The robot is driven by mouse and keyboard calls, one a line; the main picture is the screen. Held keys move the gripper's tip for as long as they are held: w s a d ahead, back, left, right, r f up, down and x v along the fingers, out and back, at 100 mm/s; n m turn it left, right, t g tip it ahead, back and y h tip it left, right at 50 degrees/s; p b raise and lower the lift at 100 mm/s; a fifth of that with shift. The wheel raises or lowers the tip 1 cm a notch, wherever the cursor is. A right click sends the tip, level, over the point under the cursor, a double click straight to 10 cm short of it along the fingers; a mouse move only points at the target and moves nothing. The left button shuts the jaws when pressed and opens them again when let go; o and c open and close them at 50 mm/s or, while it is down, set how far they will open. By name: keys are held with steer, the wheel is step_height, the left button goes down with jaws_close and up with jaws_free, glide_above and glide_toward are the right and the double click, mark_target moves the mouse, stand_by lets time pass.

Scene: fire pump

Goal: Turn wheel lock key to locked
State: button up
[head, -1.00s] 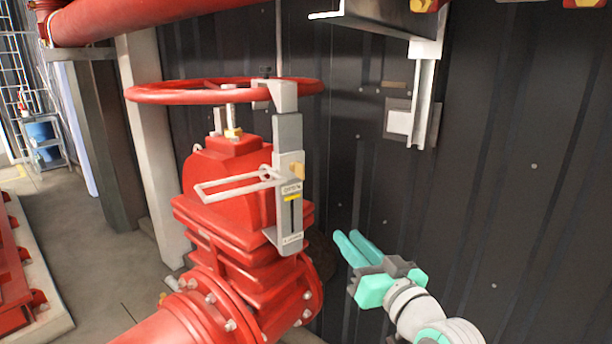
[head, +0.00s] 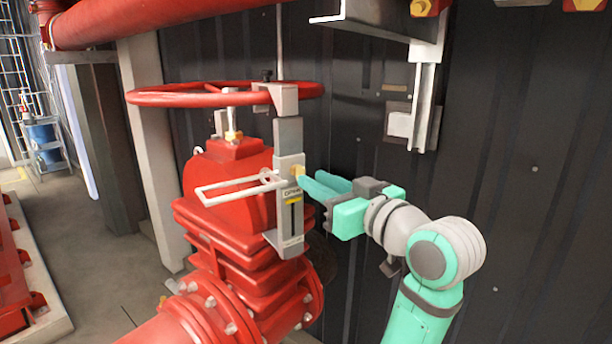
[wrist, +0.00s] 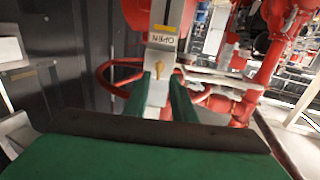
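The wheel lock (head: 290,200) is a grey upright bracket on the red handwheel (head: 225,95), with a label and a slot on its face. Its small brass key (head: 299,171) sticks out of the front, just above the label. In the wrist view the key (wrist: 180,69) is by the fingertips, and the label (wrist: 163,37) reads "OPEN". My gripper (head: 310,180) has teal fingers that are apart and empty, with tips close to the key. In the wrist view my gripper (wrist: 163,78) shows a gap between its fingers; contact with the key cannot be told.
The red valve body (head: 240,215) stands below the wheel. A white rod loop (head: 235,188) sticks out left of the lock. A dark corrugated wall (head: 480,150) is behind, with a metal bracket (head: 424,100) on it.

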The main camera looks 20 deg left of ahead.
mark_target(299, 172)
steer(key=shift+x, duration=2.25)
steer(key=shift+w, duration=0.1)
jaws_close()
